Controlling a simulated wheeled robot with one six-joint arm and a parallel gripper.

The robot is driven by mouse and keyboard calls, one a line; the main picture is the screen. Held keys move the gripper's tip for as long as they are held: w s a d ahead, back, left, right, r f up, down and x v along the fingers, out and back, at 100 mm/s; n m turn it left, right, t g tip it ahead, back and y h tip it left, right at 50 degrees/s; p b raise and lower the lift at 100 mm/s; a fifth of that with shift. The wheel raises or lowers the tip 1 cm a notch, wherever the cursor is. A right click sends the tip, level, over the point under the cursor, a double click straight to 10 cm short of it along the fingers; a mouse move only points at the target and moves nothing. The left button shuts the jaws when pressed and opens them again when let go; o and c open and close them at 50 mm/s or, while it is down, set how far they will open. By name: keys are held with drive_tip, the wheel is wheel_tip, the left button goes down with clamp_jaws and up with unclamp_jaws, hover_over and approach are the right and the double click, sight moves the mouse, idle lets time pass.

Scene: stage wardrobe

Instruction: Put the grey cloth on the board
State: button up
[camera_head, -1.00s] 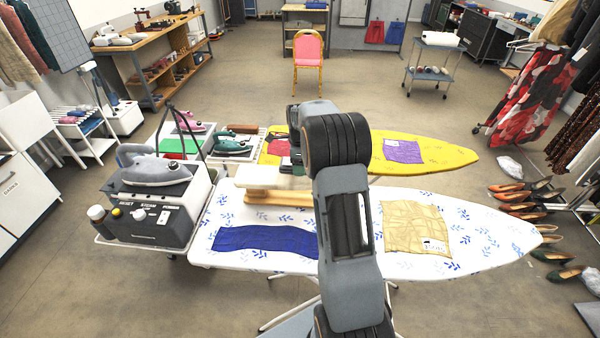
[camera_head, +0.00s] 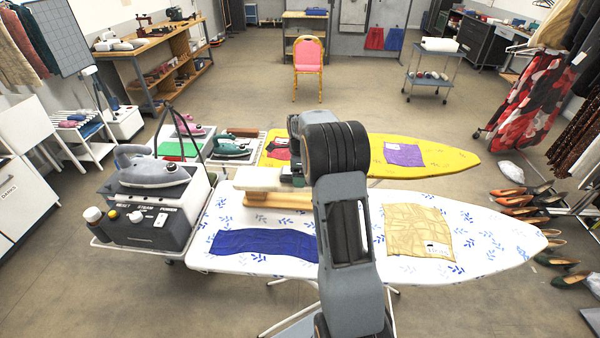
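The white ironing board (camera_head: 470,262) with blue leaf print spans the middle. A blue cloth (camera_head: 264,244) lies flat on its left part and a beige cloth (camera_head: 420,233) on its right part. A small sleeve board (camera_head: 276,200) with a pale top stands on it at the back. I cannot make out a grey cloth. My arm rises in front of the white board and bends away at the elbow. My gripper is not clearly visible; the elbow and wrist parts hide that area.
A yellow ironing board (camera_head: 445,159) stands behind, with a purple cloth (camera_head: 403,154) and a red cloth partly hidden by my arm. A steam station with a grey iron (camera_head: 152,172) stands at left. Shoes (camera_head: 517,200) and a clothes rack are at right. Open floor lies beyond the boards.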

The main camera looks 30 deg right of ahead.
wheel_tip(320, 180, up, 12)
drive_tip(key=f+b, duration=0.1)
drive_tip(key=s+a+r+n+t, duration=0.1)
drive_tip(key=s+a+r+n, duration=0.4)
drive_tip(key=a+r+n, duration=0.15)
drive_tip(key=s+a+f+n+t, duration=0.2)
drive_tip(key=s+a+n, duration=0.3)
drive_tip(key=s+n, duration=0.4)
drive_tip(key=s+a+f+n+t, duration=0.1)
drive_tip(key=s+a+f+n, duration=0.2)
drive_tip(key=s+a+n, duration=0.3)
drive_tip(key=s+n, duration=0.3)
drive_tip(key=s, duration=0.2)
drive_tip(key=shift+t, duration=0.4)
idle(1.0)
